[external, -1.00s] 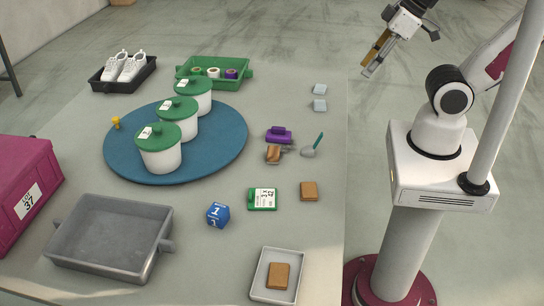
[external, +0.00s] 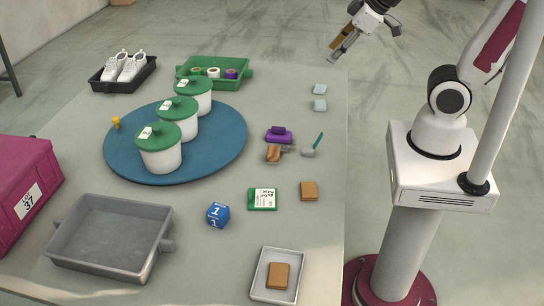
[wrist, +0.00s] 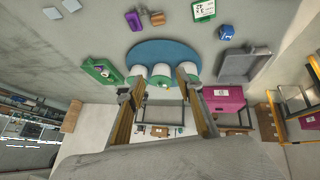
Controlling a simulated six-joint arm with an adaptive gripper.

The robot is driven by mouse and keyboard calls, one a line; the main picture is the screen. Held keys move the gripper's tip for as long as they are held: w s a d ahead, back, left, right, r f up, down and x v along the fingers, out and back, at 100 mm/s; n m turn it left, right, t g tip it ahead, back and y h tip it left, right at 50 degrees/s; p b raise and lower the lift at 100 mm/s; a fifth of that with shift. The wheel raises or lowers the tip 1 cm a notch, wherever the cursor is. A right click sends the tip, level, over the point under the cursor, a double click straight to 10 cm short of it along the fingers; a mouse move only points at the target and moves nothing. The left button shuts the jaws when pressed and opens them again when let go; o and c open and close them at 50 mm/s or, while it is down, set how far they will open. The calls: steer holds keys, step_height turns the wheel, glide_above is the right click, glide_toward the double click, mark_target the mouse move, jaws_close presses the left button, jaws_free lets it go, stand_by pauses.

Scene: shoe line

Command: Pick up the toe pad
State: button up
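No label shows which piece is the toe pad. A brown flat pad (external: 308,191) lies bare on the table near its right edge. A similar brown pad (external: 278,276) lies in a small white tray (external: 257,293) at the front. Two pale blue-grey pads, one behind (external: 319,89) and one in front (external: 319,105), lie at the back right; they also show in the wrist view (wrist: 52,13). My gripper (external: 335,51) is high in the air behind the table's right side, away from all pads. In the wrist view its fingers (wrist: 160,78) are apart with nothing between them.
White pots with green lids (external: 159,152) stand on a round blue mat (external: 225,158). An empty grey bin (external: 110,235) is front left.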

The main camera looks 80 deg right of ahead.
steer(key=w+d+f+n+t+h, duration=0.1)
steer(key=w+d+f, duration=0.2)
steer(key=w+d, duration=0.4)
steer(key=w+d+f+n+h, duration=0.1)
steer(key=w+d+f, duration=0.25)
steer(key=d, duration=0.45)
steer(key=w+d+f+n+t+y, duration=0.1)
steer(key=w+d+f+n+y, duration=0.2)
steer(key=d+f, duration=0.8)
steer(key=s+a+f+n+t+y, duration=0.1)
steer(key=s+f+t, duration=0.1)
steer(key=f, duration=0.6)
steer(key=s+a+f+t+y, duration=0.1)
steer(key=s+f+y, duration=0.1)
steer(key=f, duration=0.5)
steer(key=s+a+f+m+t, duration=0.1)
steer(key=s+a+f+t, duration=0.1)
steer(key=s+f, duration=0.1)
steer(key=s+a+f+m+t, duration=0.2)
steer(key=s+f, duration=0.1)
steer(key=s, duration=0.3)
steer(key=s+a+f+m+t, duration=0.1)
steer(key=s+a+f+t, duration=0.1)
steer(key=s, duration=0.3)
steer(key=shift+a+f+m, duration=0.3)
steer(key=shift+a+f, duration=0.1)
steer(key=shift+a, duration=0.15)
steer(key=shift+s+a+f+m+t, duration=0.3)
steer(key=shift+s+f+m, duration=0.1)
steer(key=shift+s, duration=0.1)
